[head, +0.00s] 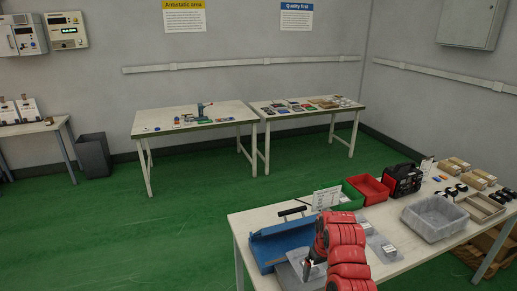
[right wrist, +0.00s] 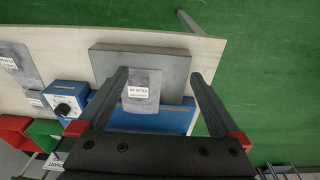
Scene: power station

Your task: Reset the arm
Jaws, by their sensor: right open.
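My right arm (head: 343,250), red and segmented, reaches over the front table in the head view. My right gripper (right wrist: 158,74) is open, with its two grey fingers spread wide in the right wrist view. It points down at the table. A grey bag with a white label (right wrist: 140,92) shows between the fingers, lying over a flat grey block (right wrist: 150,66); nothing is visibly gripped. In the head view the right gripper (head: 309,268) is small and dark beside the arm's end. My left gripper is in neither view.
The front table (head: 245,222) carries a blue case (head: 278,243), a green bin (head: 351,194), a red bin (head: 369,188), a black device (head: 402,180) and a clear grey tray (head: 435,218). Two tables stand along the back wall. Green floor (head: 180,235) is free at left.

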